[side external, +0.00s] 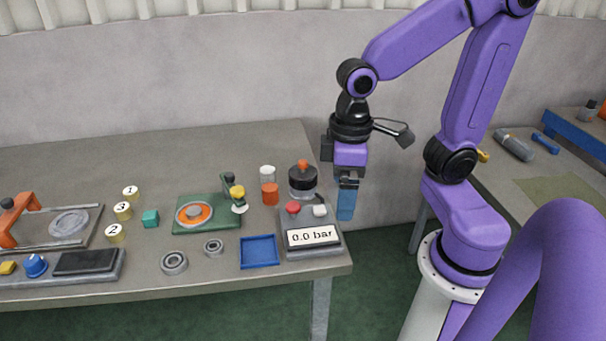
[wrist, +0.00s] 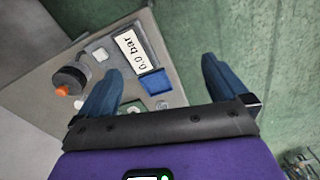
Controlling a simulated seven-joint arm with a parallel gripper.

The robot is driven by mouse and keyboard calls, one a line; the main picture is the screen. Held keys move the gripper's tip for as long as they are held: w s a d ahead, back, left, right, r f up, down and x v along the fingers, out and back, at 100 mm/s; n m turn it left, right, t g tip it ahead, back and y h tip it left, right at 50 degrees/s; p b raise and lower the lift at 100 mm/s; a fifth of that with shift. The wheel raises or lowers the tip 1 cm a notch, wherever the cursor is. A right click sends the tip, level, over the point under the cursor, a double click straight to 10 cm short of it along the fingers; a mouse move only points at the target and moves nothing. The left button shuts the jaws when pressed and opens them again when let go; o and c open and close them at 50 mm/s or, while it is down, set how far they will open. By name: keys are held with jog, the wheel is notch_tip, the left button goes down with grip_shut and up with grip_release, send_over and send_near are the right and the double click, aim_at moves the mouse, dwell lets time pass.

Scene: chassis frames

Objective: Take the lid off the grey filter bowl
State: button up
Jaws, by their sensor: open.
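The grey filter bowl (side external: 302,184) stands upright at the right end of the bench, behind the pressure display. A dark lid (side external: 302,171) with an orange knob (side external: 302,163) sits on top of it. The bowl also shows at the left in the wrist view (wrist: 72,77), with its orange knob (wrist: 62,90) towards the camera. My gripper (side external: 346,216) has blue fingers pointing down. It hangs to the right of the bowl, apart from it, around the bench's right edge. In the wrist view my gripper (wrist: 162,66) has its fingers wide apart with nothing between them held.
The display (side external: 312,237) reads 0.0 bar; a red knob (side external: 292,208) and white block (side external: 320,211) are just behind it. An orange-red cylinder (side external: 270,194) and green fixture (side external: 207,226) stand left of the bowl. A blue tray (side external: 259,267) lies in front.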

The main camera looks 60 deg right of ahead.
jog(key=w+d+r+m, duration=0.1)
jog(key=w+d+m, duration=0.1)
jog(key=w+m, duration=0.55)
jog(key=r+m, duration=0.2)
jog(key=m, duration=1.5)
send_over(304, 161)
jog(key=f, duration=1.1)
jog(key=shift+w+d+f, duration=0.25)
jog(key=shift+d+f, duration=0.15)
jog(key=shift+s+a+f, duration=0.1)
jog(key=shift+a+f, duration=0.1)
jog(key=shift+f, duration=1.15)
jog(key=shift+s+a+f, duration=0.1)
jog(key=shift+a+f, duration=0.05)
jog(key=shift+f, duration=1.2)
jog(key=c, duration=0.7)
